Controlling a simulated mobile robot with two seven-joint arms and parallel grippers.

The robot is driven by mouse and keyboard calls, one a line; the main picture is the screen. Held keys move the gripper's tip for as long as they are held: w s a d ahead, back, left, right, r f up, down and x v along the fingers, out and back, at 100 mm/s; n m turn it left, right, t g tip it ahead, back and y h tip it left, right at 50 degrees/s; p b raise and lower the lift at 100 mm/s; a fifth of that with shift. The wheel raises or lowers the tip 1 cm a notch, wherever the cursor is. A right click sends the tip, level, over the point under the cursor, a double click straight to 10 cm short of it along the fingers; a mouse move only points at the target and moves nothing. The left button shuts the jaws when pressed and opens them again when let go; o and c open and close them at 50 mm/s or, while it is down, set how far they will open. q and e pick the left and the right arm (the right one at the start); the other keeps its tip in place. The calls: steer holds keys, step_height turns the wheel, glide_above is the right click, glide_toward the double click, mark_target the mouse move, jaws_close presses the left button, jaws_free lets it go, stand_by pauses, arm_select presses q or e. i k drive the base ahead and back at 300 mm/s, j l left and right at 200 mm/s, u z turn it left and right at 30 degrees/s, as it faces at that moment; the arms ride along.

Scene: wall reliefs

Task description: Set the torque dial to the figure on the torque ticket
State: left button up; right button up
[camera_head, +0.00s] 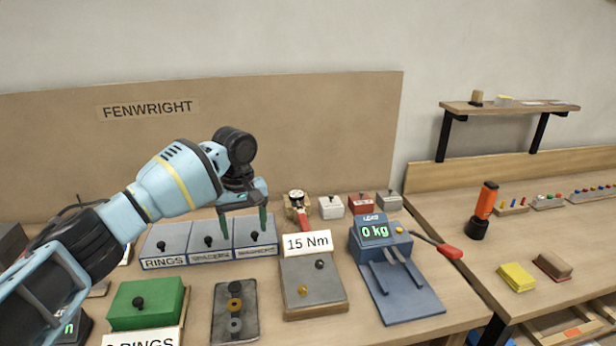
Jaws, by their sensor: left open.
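The torque ticket (307,243) is a white card reading "15 Nm", upright at the back of a grey block on a wooden base (315,282). A small round light-faced device with a dark top and a red handle (298,205) stands behind the ticket; it may be the torque dial, but its markings are too small to read. My left gripper (244,222) is open, its fingers pointing down above the labelled grey-blue boxes, left of that device and apart from it. Nothing shows between its fingers. My right gripper is out of view.
A blue scale (397,270) reading "0 kg", with a red-tipped lever, stands right of the ticket. White, red and grey small boxes (362,204) line the back. A green box (146,304) and a dark tray of rings (235,315) are in front. A shelf (508,108) hangs at right.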

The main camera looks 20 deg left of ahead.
mark_target(294, 195)
steer(key=i, duration=1.05)
